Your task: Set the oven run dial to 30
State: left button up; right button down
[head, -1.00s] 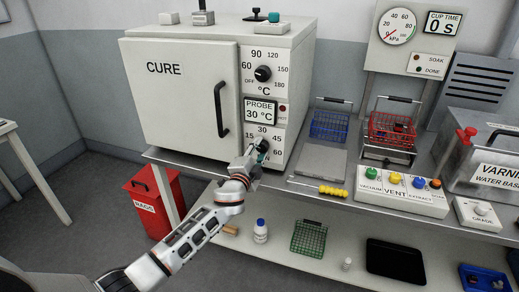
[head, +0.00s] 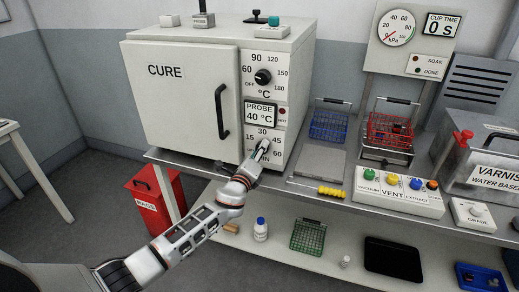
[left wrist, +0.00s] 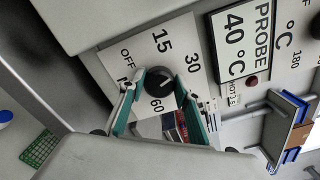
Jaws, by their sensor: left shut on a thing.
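The oven run dial is a round black knob (left wrist: 155,88) on the lower white panel of the CURE oven (head: 180,100). The panel carries the marks OFF, 15, 30, 45, 60 and MIN. In the head view my left gripper (head: 262,150) covers the knob, below the 30 mark. In the left wrist view the gripper's teal-padded fingers (left wrist: 158,92) lie on either side of the knob, shut on it. One finger hides the 45 mark. I cannot tell surely which mark the knob points to. My right gripper is not in view.
Above the run dial are the probe display (head: 261,114), reading 40 °C, and the temperature dial (head: 263,77). The oven door has a vertical handle (head: 221,111) to the left. Blue (head: 330,125) and red (head: 392,130) baskets stand to the right. A red rags bin (head: 155,205) is below.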

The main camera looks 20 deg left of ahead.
pick_arm(q)
jog(key=shift+m+p, duration=0.35)
jog(key=shift+m, duration=0.95)
jog(key=o, duration=1.1)
jog(key=s, duration=1.2)
jog(key=shift+a, duration=0.15)
